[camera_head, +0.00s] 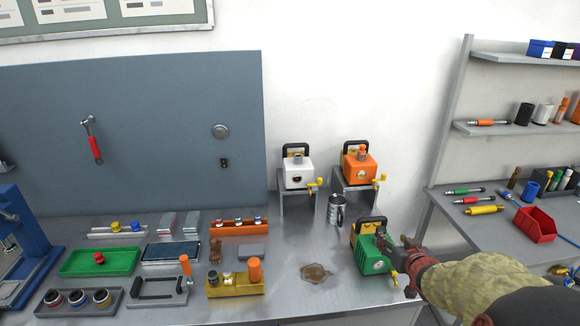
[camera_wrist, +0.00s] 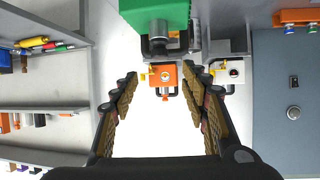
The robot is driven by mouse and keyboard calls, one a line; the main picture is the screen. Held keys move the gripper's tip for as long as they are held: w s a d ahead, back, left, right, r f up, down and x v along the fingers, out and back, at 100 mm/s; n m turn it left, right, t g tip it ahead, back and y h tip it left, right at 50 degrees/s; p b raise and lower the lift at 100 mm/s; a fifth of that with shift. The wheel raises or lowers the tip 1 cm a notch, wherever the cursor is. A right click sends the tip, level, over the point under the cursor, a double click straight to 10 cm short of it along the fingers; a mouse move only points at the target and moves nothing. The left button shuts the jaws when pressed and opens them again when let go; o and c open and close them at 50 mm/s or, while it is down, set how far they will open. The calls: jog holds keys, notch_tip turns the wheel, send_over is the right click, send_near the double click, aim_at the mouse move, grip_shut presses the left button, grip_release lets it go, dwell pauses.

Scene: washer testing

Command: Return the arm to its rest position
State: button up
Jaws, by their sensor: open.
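My arm (camera_head: 490,280) reaches in from the lower right in the head view, in a camouflage sleeve. My gripper (camera_head: 392,247) is at its end, beside the top of the green machine (camera_head: 369,262). In the wrist view my gripper (camera_wrist: 165,98) has its two padded fingers spread apart, with nothing between them. The green machine (camera_wrist: 140,12) and its grey top fitting (camera_wrist: 160,30) show at the top there, beyond the fingertips. Whether a finger touches the machine is hard to tell in the head view.
An orange machine (camera_head: 360,166) and a white machine (camera_head: 298,172) sit on raised stands behind. A metal mug (camera_head: 337,210) stands near them and a brown puddle (camera_head: 316,273) lies on the bench. Shelves (camera_head: 510,128) and a red bin (camera_head: 536,225) are at right.

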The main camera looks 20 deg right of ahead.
jog(key=s+d+f+g+h, duration=0.1)
jog(key=s+d+f+g, duration=0.1)
jog(key=s+f+g, duration=0.55)
jog(key=s+a+r+m, duration=0.1)
jog(key=s+a+r, duration=0.25)
jog(key=s, duration=0.35)
jog(key=s+a+r+n+y, duration=0.2)
jog(key=a+r, duration=0.2)
jog(key=a, duration=0.6)
jog(key=s+a+r+n+t+y, duration=0.1)
jog(key=a+r, duration=0.3)
jog(key=a, duration=0.6)
jog(key=s+a+r+n+y, duration=0.2)
jog(key=a+r, duration=0.2)
jog(key=a, duration=0.7)
jog(key=shift+s+r+n+y, duration=0.3)
jog(key=shift+s+y, duration=0.05)
jog(key=shift+y, duration=0.05)
